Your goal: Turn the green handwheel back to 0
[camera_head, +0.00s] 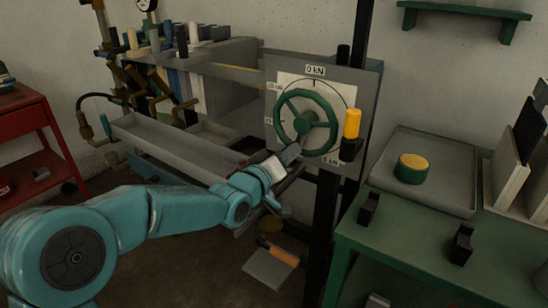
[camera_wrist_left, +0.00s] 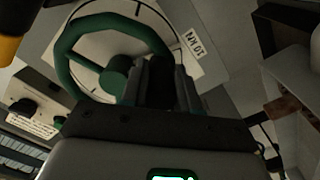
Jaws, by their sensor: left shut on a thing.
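The green handwheel (camera_head: 307,119) is mounted on a pale dial plate (camera_head: 343,95) on a grey panel. A "0 kN" label (camera_head: 316,70) is above the wheel, and more kN labels lie around it. My left gripper (camera_head: 289,154) is at the wheel's lower left rim, shut on it. In the left wrist view the fingers (camera_wrist_left: 166,82) close over the rim beside the hub, and the handwheel (camera_wrist_left: 116,75) fills the upper left. A label reading "10 kN" (camera_wrist_left: 190,43) shows there upside down. The fingers hide the gripped part of the rim. My right gripper is not in view.
A green table (camera_head: 420,243) at right carries a grey tray (camera_head: 441,150) with a yellow-and-green round object (camera_head: 412,168). A long metal trough (camera_head: 165,147) runs left of the wheel. A red cart (camera_head: 35,120) is far left.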

